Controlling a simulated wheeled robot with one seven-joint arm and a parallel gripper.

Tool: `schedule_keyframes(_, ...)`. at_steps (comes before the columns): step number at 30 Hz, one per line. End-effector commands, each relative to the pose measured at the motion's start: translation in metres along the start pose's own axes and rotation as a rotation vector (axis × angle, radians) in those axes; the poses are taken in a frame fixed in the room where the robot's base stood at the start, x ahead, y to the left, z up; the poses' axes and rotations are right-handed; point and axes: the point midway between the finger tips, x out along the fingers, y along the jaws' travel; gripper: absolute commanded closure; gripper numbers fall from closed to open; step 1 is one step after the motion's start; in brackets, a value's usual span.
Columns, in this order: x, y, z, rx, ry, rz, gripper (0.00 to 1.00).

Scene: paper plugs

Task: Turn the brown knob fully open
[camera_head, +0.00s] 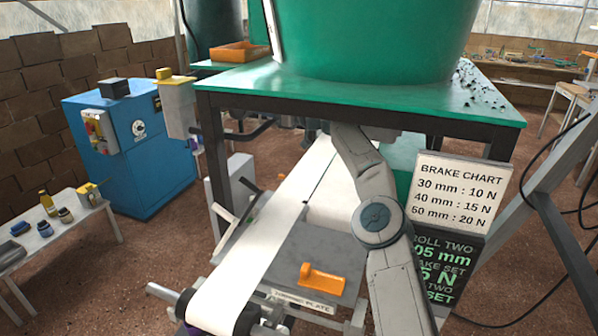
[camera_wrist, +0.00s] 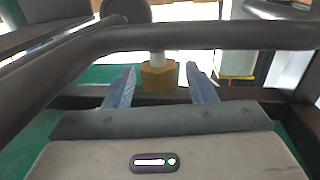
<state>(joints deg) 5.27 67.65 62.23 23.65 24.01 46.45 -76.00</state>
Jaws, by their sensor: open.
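The brown knob (camera_wrist: 158,77) is a small ochre, many-sided block on a short pale stem in the wrist view. It hangs near the middle, just under a dark bar. My gripper (camera_wrist: 161,68) is open, with one blue-grey finger on each side of the knob. Gaps show between the knob and both fingers, so neither seems to touch it. In the head view my arm reaches up under the green table, and the gripper and the knob are hidden there.
A dark pipe (camera_wrist: 200,37) crosses close above the fingers. The green table (camera_head: 340,95) carries a large green tub (camera_head: 370,35). A white paper strip (camera_head: 270,235) runs below, beside my arm. A brake chart sign (camera_head: 462,195) stands at right, a blue cabinet (camera_head: 150,165) at left.

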Motion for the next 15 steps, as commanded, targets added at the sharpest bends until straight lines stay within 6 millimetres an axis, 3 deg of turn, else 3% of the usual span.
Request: schedule_keyframes(15, 0.0001, -0.0011, 0.0059, -0.003, 0.0, 0.158, 0.5)
